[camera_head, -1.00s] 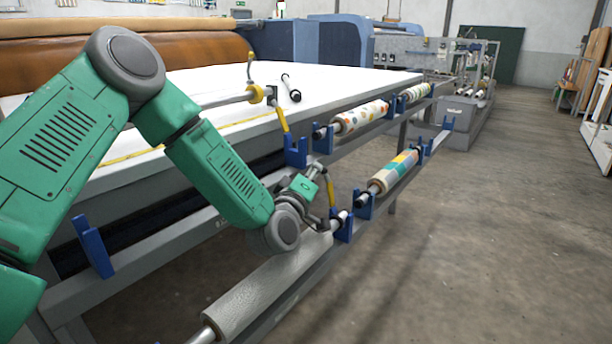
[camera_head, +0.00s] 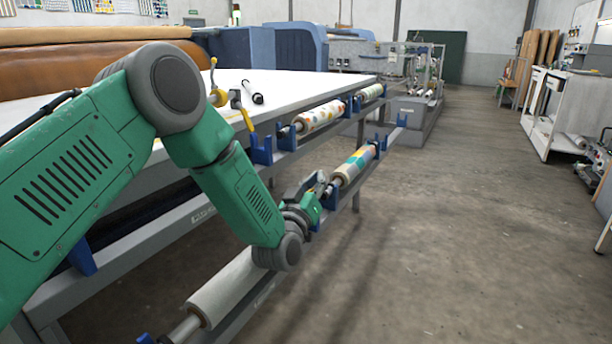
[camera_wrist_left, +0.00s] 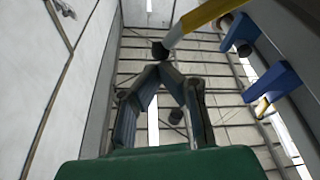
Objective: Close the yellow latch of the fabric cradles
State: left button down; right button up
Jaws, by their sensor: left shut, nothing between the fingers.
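My left gripper (camera_head: 318,190) is at the lower rail, in front of a blue cradle (camera_head: 316,217) at the far end of the grey-white fabric roll (camera_head: 222,290). It is shut and empty. In the left wrist view its fingers meet at the tips (camera_wrist_left: 158,70), just below the dark end of a yellow and white latch (camera_wrist_left: 203,17); I cannot tell whether they touch. In the head view my gripper hides most of the lower latch. On the upper rail, another yellow latch (camera_head: 247,119) stands tilted up from its blue cradle (camera_head: 262,150). My right gripper is not in view.
A patterned roll (camera_head: 320,116) lies on the upper rail, and a checkered roll (camera_head: 356,164) on the lower rail beyond my gripper. The white table (camera_head: 300,83) is above on the left. The concrete floor (camera_head: 460,220) to the right is clear.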

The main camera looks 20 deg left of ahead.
pick_arm(q)
jog(key=d+f+m+h+b, duration=0.1)
jog(key=d+f+m, duration=0.2)
jog(key=f, duration=0.2)
jog(key=shift+s+d+f, duration=0.25)
jog(key=shift+d+f, duration=0.1)
jog(key=shift+f, duration=0.05)
jog(key=shift+f, duration=0.3)
dwell(0.4)
jog(key=shift+s, duration=0.15)
jog(key=v, duration=1.1)
jog(key=shift+s, duration=0.25)
jog(key=shift+f, duration=0.1)
